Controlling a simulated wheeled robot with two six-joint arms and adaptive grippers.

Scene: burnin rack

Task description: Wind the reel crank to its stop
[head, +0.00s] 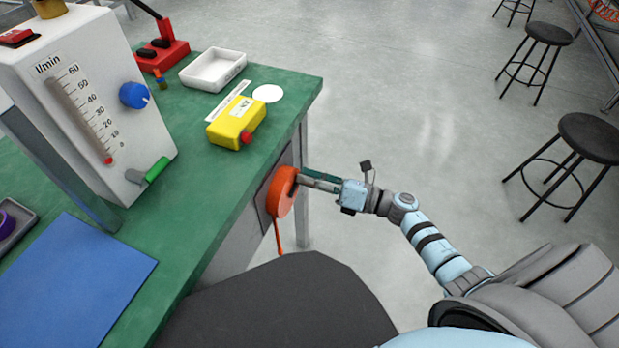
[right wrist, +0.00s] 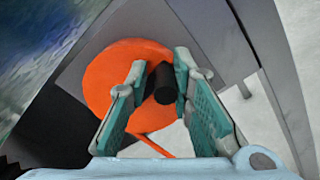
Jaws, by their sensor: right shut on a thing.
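The orange reel (head: 279,196) is mounted on the side of the green-topped bench, with an orange strip hanging down from it. It also shows in the right wrist view (right wrist: 104,77), in front of a grey plate. Its black crank handle (right wrist: 164,84) sticks out towards the camera, right of the reel's middle. My right gripper (head: 301,178) reaches the reel from the right. In the right wrist view its fingers (right wrist: 161,76) are on either side of the handle and shut on it. My left gripper is not in view.
On the green bench (head: 190,185) stand a white flow meter (head: 85,90), a yellow box (head: 236,122), a white tray (head: 213,70) and a blue mat (head: 75,285). Black stools (head: 588,138) stand at the right. The floor beyond my right arm is clear.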

